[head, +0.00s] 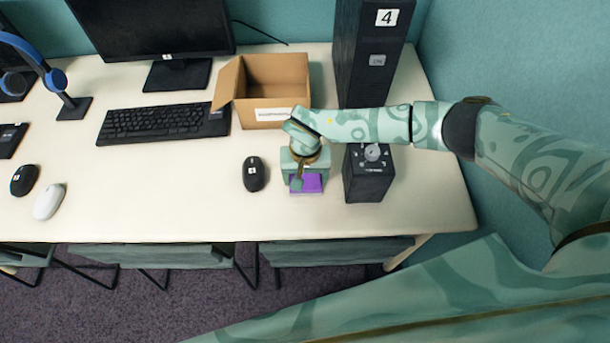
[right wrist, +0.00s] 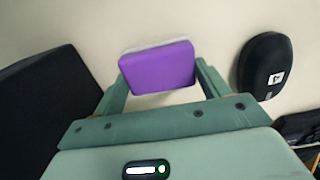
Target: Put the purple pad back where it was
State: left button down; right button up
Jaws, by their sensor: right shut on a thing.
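The purple pad (head: 313,184) is a small flat block with a pale underside, near the front of the desk between a black mouse and a black box. My right gripper (head: 305,181) is above it, pointing down. In the right wrist view the purple pad (right wrist: 157,68) sits between the two fingers of my right gripper (right wrist: 160,80), which are shut on it. I cannot tell whether the pad touches the desk. My left gripper is not in view.
A black mouse (head: 254,174) lies left of the gripper and a black box with a knob (head: 369,176) stands right. Behind are an open cardboard box (head: 276,78), a keyboard (head: 164,121) and a computer tower (head: 364,60).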

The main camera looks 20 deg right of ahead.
jog(key=o, duration=0.5)
jog(key=shift+f, duration=0.1)
jog(key=o, duration=0.4)
jog(key=shift+r, duration=0.3)
notch_tip(320, 180, up, 12)
jog(key=p, duration=0.3)
jog(key=shift+f, duration=0.1)
